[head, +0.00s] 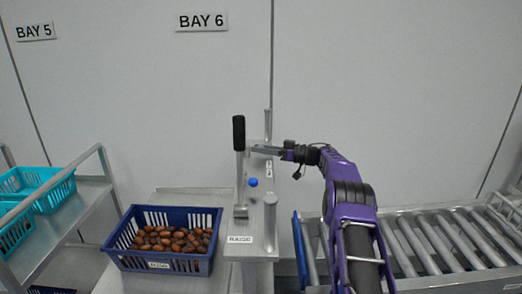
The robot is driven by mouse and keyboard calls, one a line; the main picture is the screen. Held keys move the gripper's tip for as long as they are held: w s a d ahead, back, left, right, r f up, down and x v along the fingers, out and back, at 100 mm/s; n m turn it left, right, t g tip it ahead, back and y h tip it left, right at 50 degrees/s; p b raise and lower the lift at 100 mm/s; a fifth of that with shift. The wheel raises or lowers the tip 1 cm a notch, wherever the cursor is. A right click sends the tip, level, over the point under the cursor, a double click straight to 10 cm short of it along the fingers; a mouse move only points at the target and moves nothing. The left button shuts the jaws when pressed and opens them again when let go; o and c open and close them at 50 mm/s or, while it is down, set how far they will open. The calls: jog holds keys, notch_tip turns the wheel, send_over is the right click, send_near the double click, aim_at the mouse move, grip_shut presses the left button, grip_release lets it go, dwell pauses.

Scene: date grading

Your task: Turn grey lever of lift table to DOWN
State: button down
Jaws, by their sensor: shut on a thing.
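The grey lever (240,180) with a black grip stands upright on the grey control post of the lift table (258,270). My gripper (252,148) reaches in from the right, and its fingers are shut on the lever's shaft just below the black grip. The fingertips are small here, so the exact contact is hard to see. A label that seems to read RAISE (239,239) is on the near face of the post. Another small label (269,176) on its side is too small to read, and I cannot make out the word DOWN.
A blue knob (253,182) and short grey posts (270,225) stand close to the lever. A dark blue crate (125,236) of dates is at the left. A cart (85,205) with teal crates (60,190) stands further left. A roller conveyor (440,240) runs at the right.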

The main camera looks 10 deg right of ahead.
jog(key=shift+r, duration=0.1)
jog(key=c, duration=0.6)
grip_release()
jog(key=v, duration=1.7)
jog(key=shift+d, duration=0.2)
